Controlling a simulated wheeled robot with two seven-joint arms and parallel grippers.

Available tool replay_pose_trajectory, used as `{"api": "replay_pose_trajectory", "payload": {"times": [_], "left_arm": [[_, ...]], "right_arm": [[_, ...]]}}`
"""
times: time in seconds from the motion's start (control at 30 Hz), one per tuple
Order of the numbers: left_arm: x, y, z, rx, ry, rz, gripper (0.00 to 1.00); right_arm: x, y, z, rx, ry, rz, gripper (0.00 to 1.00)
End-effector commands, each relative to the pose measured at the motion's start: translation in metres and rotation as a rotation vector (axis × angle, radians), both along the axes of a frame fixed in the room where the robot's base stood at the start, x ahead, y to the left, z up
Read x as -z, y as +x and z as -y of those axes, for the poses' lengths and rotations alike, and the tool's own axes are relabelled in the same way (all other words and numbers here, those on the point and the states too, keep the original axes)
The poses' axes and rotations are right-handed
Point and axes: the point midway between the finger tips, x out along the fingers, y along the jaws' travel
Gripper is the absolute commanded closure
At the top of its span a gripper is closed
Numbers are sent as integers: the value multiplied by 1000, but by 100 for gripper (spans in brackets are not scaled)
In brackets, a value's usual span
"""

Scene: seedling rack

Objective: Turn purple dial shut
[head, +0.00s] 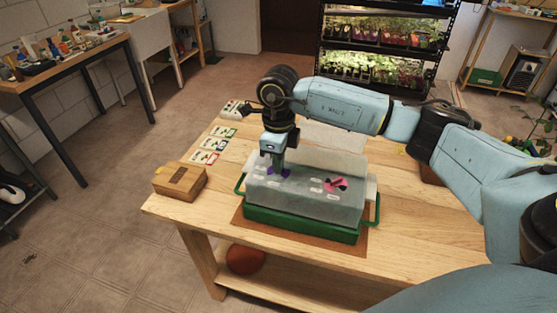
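A grey-green propagator cover (308,208) sits in a green tray (300,225) on the wooden table. A purple dial (286,172) is on its top at the left, and a pink dial (337,184) with dark parts is on its top at the right. My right gripper (277,172) points straight down at the purple dial, with purple showing on both sides of its fingers. The fingers hide the middle of the dial, and I cannot tell whether they are shut on it. My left gripper is not in view.
A cardboard box (180,181) stands on the table left of the tray. Several picture cards (208,150) lie behind it. The table's right side (430,235) is clear. A lit plant rack (385,45) stands at the back.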

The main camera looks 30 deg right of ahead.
Motion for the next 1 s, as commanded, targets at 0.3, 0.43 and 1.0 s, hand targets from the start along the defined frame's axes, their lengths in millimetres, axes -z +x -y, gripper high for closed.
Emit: {"api": "replay_pose_trajectory", "payload": {"times": [0.3,0.43,1.0], "left_arm": [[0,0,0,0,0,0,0],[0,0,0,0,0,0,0],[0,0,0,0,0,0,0]], "right_arm": [[0,0,0,5,0,0,100],[0,0,0,5,0,0,92],[-13,1,0,4,1,2,74]]}}
